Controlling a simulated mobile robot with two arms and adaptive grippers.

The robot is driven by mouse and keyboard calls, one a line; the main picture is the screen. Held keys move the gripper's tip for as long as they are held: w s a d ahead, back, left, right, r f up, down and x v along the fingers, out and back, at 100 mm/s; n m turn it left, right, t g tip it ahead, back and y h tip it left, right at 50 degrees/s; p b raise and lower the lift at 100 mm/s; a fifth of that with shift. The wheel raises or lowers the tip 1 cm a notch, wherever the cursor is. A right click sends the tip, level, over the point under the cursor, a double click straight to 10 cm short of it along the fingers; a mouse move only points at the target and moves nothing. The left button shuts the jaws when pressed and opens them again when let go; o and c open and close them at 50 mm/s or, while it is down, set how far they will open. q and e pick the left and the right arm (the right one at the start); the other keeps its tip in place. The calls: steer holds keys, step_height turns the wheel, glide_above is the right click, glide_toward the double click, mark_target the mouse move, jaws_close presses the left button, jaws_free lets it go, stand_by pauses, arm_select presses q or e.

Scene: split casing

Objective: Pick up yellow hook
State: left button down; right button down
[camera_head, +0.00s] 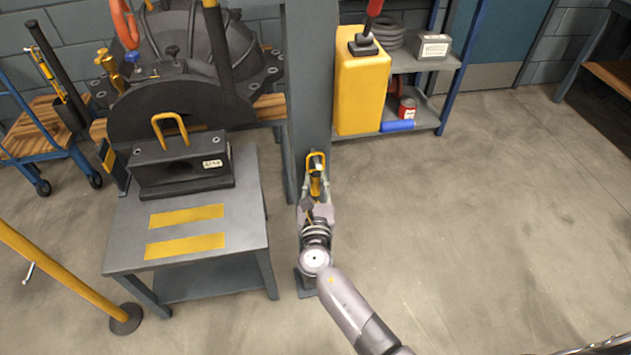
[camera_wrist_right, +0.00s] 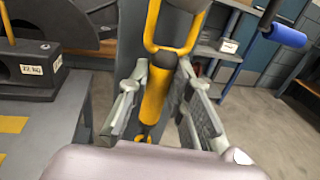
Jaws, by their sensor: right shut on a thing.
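The yellow hook (camera_head: 315,184) is upright in front of the grey column. Its looped upper end and straight shank also show in the right wrist view (camera_wrist_right: 158,90). My right gripper (camera_head: 317,200) is around the shank below the loop; in the right wrist view its two fingers (camera_wrist_right: 157,98) stand on either side, shut on it. Whether the hook still touches a holder on the column is unclear. The hook's lower end is partly hidden by my gripper.
A grey table (camera_head: 125,250) at the left bears a dark block (camera_head: 185,168) with a yellow handle and two yellow strips. The grey column (camera_head: 308,90) stands close behind the hook. Shelves (camera_head: 425,118) with a yellow container (camera_head: 360,95) stand behind right. The floor at right is clear.

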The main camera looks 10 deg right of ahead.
mark_target(315, 174)
steer(key=r, duration=0.2)
steer(key=r+p, duration=0.1)
steer(key=shift+s+r, duration=0.15)
steer(key=shift+s, duration=0.1)
steer(key=s+a+b, duration=0.1)
steer(key=s, duration=0.7)
steer(key=s+a+b, duration=0.1)
steer(key=s+a, duration=0.1)
steer(key=s, duration=0.7)
steer(key=shift+a, duration=0.25)
steer(key=shift+s, duration=0.1)
